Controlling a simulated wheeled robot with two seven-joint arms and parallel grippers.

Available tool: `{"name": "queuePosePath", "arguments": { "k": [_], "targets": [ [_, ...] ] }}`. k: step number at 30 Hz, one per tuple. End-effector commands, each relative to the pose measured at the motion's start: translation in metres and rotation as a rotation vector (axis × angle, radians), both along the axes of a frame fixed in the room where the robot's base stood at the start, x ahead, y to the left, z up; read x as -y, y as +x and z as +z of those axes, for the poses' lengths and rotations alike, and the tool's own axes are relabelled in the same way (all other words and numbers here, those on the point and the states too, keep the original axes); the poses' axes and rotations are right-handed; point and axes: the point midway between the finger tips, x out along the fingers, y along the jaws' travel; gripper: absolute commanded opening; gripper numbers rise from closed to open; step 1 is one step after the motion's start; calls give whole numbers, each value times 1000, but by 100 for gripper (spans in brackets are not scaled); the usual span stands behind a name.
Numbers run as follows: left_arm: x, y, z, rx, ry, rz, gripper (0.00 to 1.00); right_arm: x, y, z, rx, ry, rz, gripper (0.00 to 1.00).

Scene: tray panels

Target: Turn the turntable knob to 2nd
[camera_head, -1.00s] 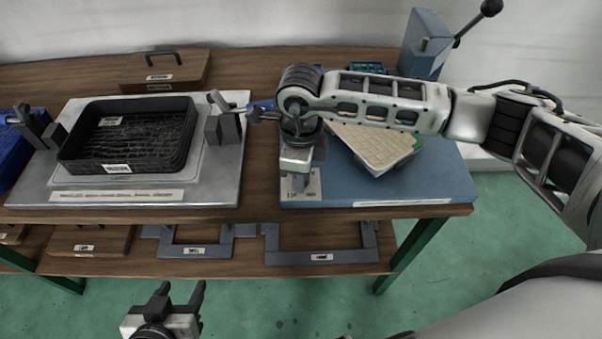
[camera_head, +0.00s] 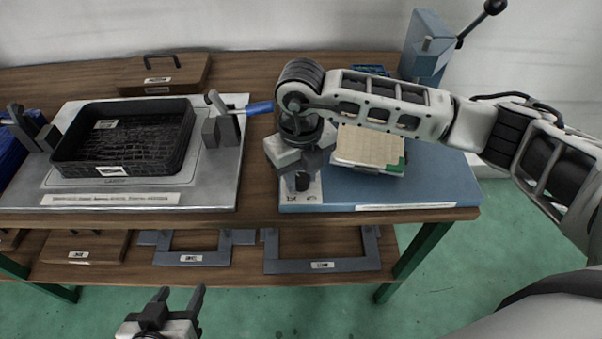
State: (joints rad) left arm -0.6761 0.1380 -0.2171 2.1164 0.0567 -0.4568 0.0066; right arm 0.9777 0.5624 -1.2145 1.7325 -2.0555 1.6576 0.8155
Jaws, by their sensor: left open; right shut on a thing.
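The dark turntable knob (camera_head: 303,183) sits at the front left of a blue base plate (camera_head: 430,185), over a small pale label (camera_head: 290,197) whose writing is too small to read. My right gripper (camera_head: 303,170) points down from above and is shut on the knob, hiding most of it. A beige grid-topped panel (camera_head: 370,146) with a green corner lies on the blue base behind the knob, its front edge nearly parallel to the table edge. My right arm hides its rear part. My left gripper (camera_head: 178,298) is open and empty in front of the table, low in the view.
A black tray (camera_head: 122,165) sits on a grey metal plate (camera_head: 215,185) at the left, between clamps. A blue-handled clamp (camera_head: 222,122) stands right of it. A blue lever stand (camera_head: 425,50) is at the back right. A wooden lidded box (camera_head: 160,75) is behind.

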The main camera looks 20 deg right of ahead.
Motion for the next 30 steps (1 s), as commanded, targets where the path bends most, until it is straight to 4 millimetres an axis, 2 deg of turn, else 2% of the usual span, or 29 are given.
{"name": "queuePosePath", "arguments": {
  "k": [7, 22, 23, 24, 25, 30],
  "targets": [
    [0, 1, 2, 6, -2, 1, 52, 0, 2, 2, 6, 1, -73, 8],
    [-1, 0, 1, 4, 1, -1, 52, 0, 2, 3, 7, 2, -88, 8],
    [-1, 0, 1, 3, 1, -1, 52, 0, 2, 3, 7, 2, -88, 36],
    [-1, 0, 1, 3, 1, -1, 52, 0, 2, 3, 7, 2, -88, 47],
    [-1, 0, 0, 2, 1, -1, 52, 0, 2, 2, 7, 2, -88, 52],
    [-1, -1, -2, -1, 2, -1, 52, 0, 1, 1, 4, 1, -87, 52]
  ]
}}
